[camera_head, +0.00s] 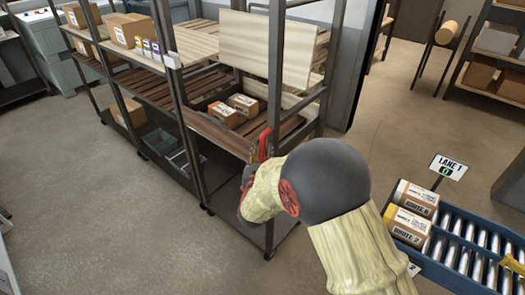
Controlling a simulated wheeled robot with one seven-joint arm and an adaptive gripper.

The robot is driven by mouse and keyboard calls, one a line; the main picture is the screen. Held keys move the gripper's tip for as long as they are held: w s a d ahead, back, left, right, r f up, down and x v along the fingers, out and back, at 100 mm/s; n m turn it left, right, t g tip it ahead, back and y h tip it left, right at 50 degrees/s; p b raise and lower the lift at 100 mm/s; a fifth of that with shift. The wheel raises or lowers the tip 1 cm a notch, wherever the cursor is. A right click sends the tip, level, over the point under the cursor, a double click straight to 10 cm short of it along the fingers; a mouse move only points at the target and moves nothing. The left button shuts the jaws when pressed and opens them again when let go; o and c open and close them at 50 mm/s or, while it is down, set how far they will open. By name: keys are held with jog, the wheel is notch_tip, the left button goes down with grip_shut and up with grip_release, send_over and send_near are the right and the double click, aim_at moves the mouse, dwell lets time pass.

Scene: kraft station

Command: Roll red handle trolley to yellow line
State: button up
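A red handle (263,144) shows upright against the dark post at the near end of a shelved metal frame. This frame (276,75), with a grey bottom deck (286,226) and small wheels at its foot, appears to be the trolley. Where it ends and the rack beside it begins is unclear. My gripper (248,178) is at the post, just below and left of the red handle's visible part. My own arm hides much of it, so its fingers and any contact with the handle cannot be made out. No yellow line is visible.
A row of racks with boxes (128,30) runs to the upper left. A blue roller conveyor (455,240) with two cartons and a "LANE 1" sign (448,168) stands at the right. Bare floor (120,220) is free at the lower left and beyond the conveyor.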

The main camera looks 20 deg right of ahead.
jog(key=shift+w+d, duration=0.1)
jog(key=shift+w, duration=0.1)
jog(key=shift+c, duration=0.7)
grip_shut()
